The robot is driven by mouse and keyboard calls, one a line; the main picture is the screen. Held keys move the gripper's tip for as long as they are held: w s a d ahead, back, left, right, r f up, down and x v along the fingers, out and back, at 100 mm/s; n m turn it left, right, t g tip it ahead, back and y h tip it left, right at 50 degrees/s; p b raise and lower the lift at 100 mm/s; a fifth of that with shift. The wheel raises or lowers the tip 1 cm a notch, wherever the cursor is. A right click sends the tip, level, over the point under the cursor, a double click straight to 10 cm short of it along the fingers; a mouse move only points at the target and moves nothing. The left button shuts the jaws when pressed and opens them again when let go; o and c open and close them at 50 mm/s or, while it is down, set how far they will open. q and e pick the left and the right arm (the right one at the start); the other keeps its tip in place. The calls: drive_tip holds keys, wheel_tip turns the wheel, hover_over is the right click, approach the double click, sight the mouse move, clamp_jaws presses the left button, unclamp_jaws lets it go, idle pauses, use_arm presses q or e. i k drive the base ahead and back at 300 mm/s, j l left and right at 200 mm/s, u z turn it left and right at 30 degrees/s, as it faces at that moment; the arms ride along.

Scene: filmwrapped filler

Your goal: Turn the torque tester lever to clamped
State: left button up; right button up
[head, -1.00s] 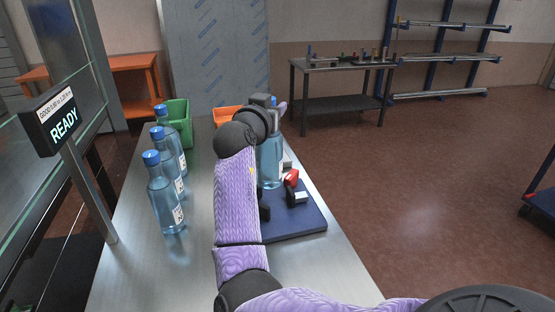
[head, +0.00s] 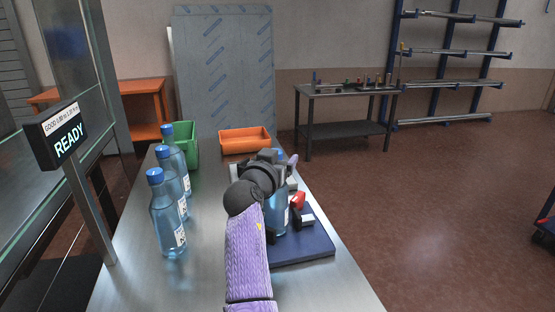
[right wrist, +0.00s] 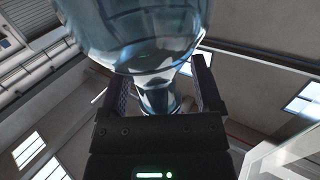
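The torque tester has a dark blue base plate (head: 310,248) on the bench. Its red lever part (head: 298,200) and a white block show to the right of a blue bottle (head: 277,215) standing on it. My right arm hides part of the tester, and I cannot tell the lever's setting. My left gripper is not in view.
Several blue-capped bottles (head: 167,215) stand in a row on the left of the bench. A green bin (head: 187,145) and an orange tray (head: 245,140) are at the far end. A READY sign (head: 62,137) stands at left. The near left bench is clear.

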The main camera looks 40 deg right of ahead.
sight(297, 201)
drive_tip(key=j, duration=0.35)
drive_tip(key=k+j, duration=0.15)
drive_tip(key=j, duration=0.2)
drive_tip(key=z, duration=1.6)
